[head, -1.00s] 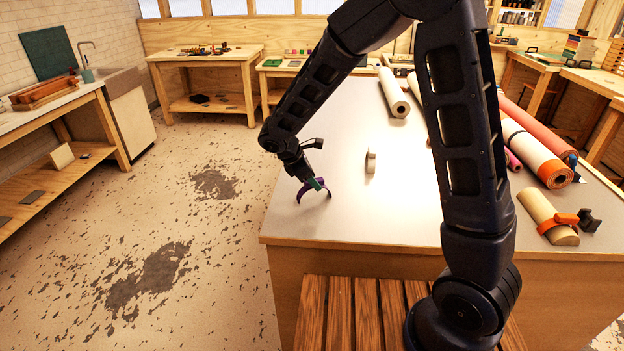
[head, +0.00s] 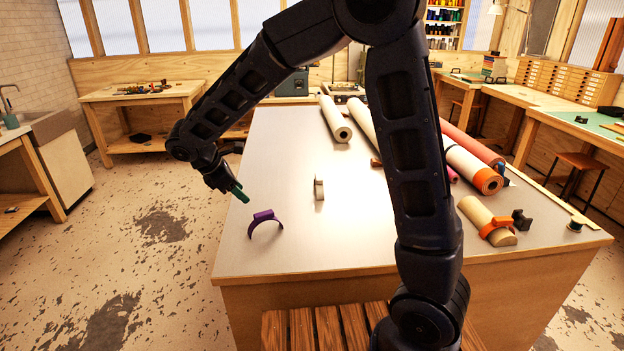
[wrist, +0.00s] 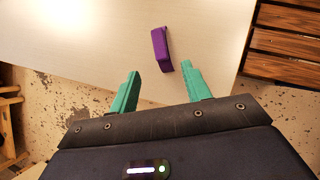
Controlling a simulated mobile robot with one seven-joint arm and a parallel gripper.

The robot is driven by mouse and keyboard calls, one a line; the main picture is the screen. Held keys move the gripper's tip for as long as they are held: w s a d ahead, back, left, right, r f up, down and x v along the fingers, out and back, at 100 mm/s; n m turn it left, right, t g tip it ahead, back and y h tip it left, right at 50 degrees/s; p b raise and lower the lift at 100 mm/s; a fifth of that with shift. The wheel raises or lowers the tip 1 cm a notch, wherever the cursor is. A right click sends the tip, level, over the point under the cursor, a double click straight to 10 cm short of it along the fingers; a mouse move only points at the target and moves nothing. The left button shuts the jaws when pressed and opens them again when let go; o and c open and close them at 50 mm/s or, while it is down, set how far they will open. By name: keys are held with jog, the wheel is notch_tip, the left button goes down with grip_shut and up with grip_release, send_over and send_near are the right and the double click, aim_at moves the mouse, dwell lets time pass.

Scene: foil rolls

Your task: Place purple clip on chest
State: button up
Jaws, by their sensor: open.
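The purple clip (head: 264,222) stands as an arch on the grey worktable (head: 290,262), near its left front corner. In the wrist view the clip (wrist: 161,49) lies just beyond the green fingertips. My gripper (head: 241,193) is up and left of the clip in the head view, open and apart from it. In the wrist view nothing is between the fingers (wrist: 162,82). I cannot tell for certain which thing is the chest; a brown slatted wooden top (head: 318,330) is at the table's near side, and a bank of shallow drawers (head: 560,82) stands at the back right.
A pale upright piece (head: 319,188) stands right of the clip. Several rolls, including a red-orange one (head: 476,172), lie on the table's right half. A beige roll (head: 476,213) with an orange clip (head: 496,228) lies at the right front. The left front tabletop is mostly clear.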

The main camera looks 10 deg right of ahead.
jog(key=d+r+m+y, duration=0.1)
jog(key=d+r+m, duration=0.25)
jog(key=d, duration=0.45)
jog(key=d+r+m+g+y, duration=0.1)
jog(key=d+r+m, duration=0.25)
jog(key=d, duration=0.55)
jog(key=d+r+m+y, duration=0.15)
jog(key=d+m, duration=0.25)
jog(key=d, duration=0.4)
jog(key=s+d+r+m+t+y, duration=0.2)
jog(key=s+d+m, duration=0.9)
jog(key=d, duration=0.5)
jog(key=shift+s, duration=0.55)
